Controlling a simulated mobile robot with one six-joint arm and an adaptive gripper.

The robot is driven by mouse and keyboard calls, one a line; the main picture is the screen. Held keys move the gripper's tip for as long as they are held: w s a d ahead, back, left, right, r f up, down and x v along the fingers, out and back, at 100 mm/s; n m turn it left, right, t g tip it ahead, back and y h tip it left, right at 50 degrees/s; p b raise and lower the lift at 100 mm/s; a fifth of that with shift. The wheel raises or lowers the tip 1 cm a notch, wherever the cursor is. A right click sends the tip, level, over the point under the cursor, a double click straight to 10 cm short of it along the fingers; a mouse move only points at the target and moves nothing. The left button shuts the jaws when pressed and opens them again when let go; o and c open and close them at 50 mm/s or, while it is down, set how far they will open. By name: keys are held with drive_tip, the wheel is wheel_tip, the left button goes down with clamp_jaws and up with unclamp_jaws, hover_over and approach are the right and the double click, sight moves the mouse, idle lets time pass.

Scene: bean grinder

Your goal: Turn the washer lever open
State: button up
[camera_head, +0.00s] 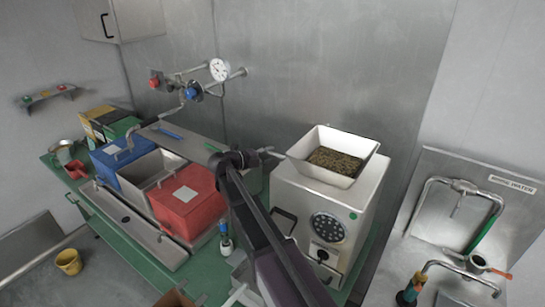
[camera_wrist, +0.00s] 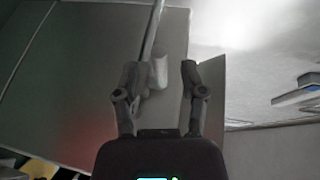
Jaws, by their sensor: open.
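In the wrist view my gripper (camera_wrist: 160,70) is open, its two dark fingers apart. A thin pale rod (camera_wrist: 150,35) with a short whitish cylinder (camera_wrist: 160,70) shows between the fingers, nearer the left one; I cannot tell whether they touch it or whether it is the washer lever. In the head view my dark arm runs up the middle; my gripper is not clear there. A small light rod (camera_head: 271,153) shows by the arm's far end, left of the hopper.
The grinder (camera_head: 300,196) with a bean-filled hopper (camera_head: 333,177) stands right of my arm. Red (camera_head: 183,200) and blue (camera_head: 121,162) bins stand at left. Wall pipes carry a gauge (camera_head: 219,70) and a blue knob (camera_head: 193,92). A yellow bucket (camera_head: 69,262) is on the floor.

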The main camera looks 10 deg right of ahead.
drive_tip(key=shift+x, duration=1.15)
clamp_jaws()
drive_tip(key=shift+a, duration=0.1)
